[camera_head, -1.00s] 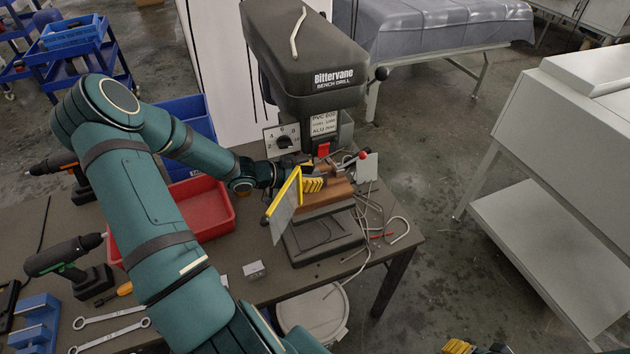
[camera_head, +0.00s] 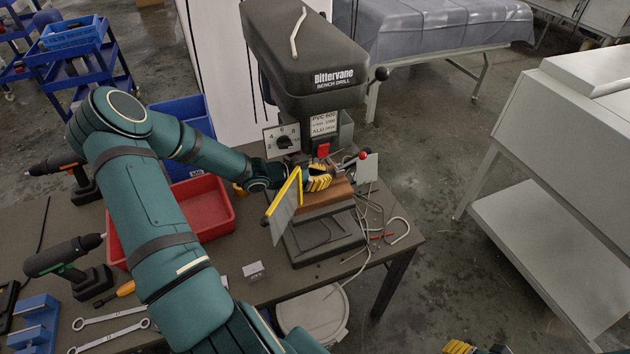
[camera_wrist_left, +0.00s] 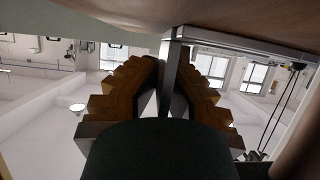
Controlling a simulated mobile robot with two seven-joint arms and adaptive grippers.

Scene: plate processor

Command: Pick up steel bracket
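My left gripper (camera_head: 325,178) reaches in from the left under the head of the bench drill, with its yellow-orange fingers at the drill's work area. In the left wrist view the fingers (camera_wrist_left: 170,72) stand either side of a narrow grey metal piece, which looks like the steel bracket (camera_wrist_left: 172,88). Whether both fingers touch it cannot be told. In the head view the bracket is not clearly distinguishable at the gripper. My right gripper (camera_head: 472,348) shows only in part at the bottom edge; its fingers are mostly cut off.
The bench drill (camera_head: 305,70) stands over the work area, with a yellow-edged guard plate (camera_head: 284,207) close below my left wrist. Loose cables (camera_head: 375,222) lie right of its base. A red bin (camera_head: 215,222), drills and wrenches (camera_head: 110,318) occupy the bench's left part.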

